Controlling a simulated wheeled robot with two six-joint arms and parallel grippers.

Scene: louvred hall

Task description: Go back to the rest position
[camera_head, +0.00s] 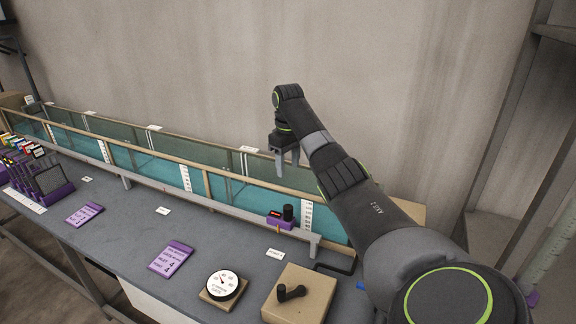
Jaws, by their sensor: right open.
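My right arm comes in from the lower right. Its gripper (287,158) points down, open and with nothing between its fingers. It hangs over the right part of a long glass-walled water channel (230,195). A purple block with a dark knob (281,220) sits at the front rail of the channel, below the gripper and apart from it. My left gripper does not show.
On the grey bench (130,225) stand a dial gauge (222,284), a box with a black crank (301,300), purple label plates (172,259) and a purple rack (41,176) at the far left. A wall (400,90) rises behind the channel. A metal frame (510,110) stands at right.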

